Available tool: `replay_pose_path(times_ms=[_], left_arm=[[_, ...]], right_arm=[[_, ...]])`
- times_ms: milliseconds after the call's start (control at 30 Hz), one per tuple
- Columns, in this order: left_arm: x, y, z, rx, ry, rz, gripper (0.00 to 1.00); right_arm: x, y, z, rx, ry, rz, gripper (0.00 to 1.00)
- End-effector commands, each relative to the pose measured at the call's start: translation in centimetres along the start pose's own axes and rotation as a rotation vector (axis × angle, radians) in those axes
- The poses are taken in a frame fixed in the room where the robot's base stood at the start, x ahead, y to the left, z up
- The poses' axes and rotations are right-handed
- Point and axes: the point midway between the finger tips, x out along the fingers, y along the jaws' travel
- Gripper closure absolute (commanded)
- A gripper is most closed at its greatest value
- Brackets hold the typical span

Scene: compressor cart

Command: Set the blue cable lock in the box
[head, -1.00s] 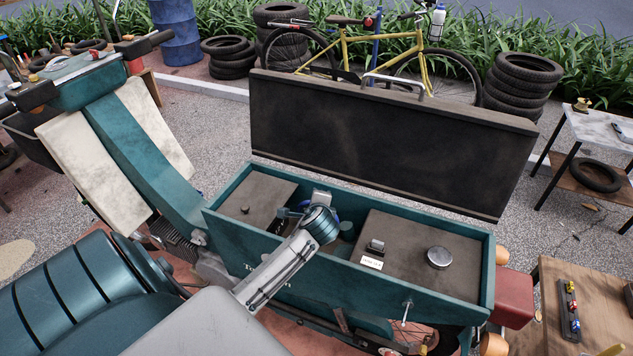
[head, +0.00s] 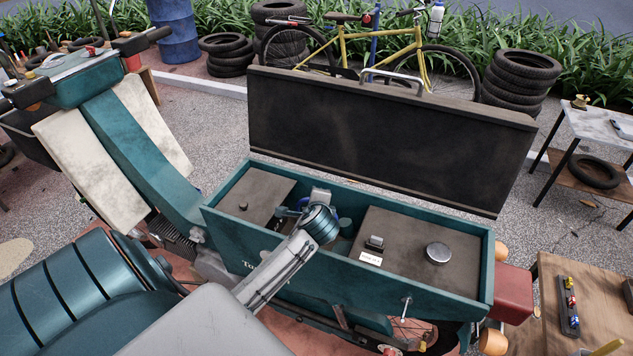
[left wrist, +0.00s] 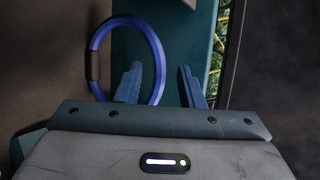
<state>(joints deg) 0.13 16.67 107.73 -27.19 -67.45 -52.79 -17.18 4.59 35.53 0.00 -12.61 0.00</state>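The blue cable lock (left wrist: 158,50) is a round loop with a dark sleeve on its left side. In the left wrist view it stands upright, beside and partly behind the left finger. My left gripper (left wrist: 160,66) is open, with a clear gap between its fingers; part of the loop's right side shows in that gap. In the head view, my left wrist reaches into the gap between the brown covers of the open teal box (head: 225,226). A little blue of the lock (head: 336,218) shows there, mostly hidden by my wrist. My right gripper is out of view.
The box's big dark lid (head: 385,135) stands raised behind it. A brown cover with a round metal cap (head: 438,253) fills the box's right part. A wooden bench (head: 595,325) is at the lower right, and a metal table (head: 600,125) is at the right.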

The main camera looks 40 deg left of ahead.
Motion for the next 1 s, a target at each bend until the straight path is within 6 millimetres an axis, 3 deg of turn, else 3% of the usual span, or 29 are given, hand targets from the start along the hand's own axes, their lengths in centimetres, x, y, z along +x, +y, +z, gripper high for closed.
replay_pose_path(times_ms=[300, 500, 1000], left_arm=[[-6.5, 0.3, -0.1, -0.004, 0.003, 0.0, 0.65], [-9.3, 0.1, -0.1, -0.004, 0.002, 0.0, 0.65], [-10.2, 0.0, 0.0, -0.001, -0.001, 0.001, 0.65]], right_arm=[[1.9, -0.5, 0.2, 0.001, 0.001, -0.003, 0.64], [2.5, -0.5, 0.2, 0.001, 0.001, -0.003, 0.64], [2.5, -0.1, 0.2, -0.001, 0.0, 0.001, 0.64]])
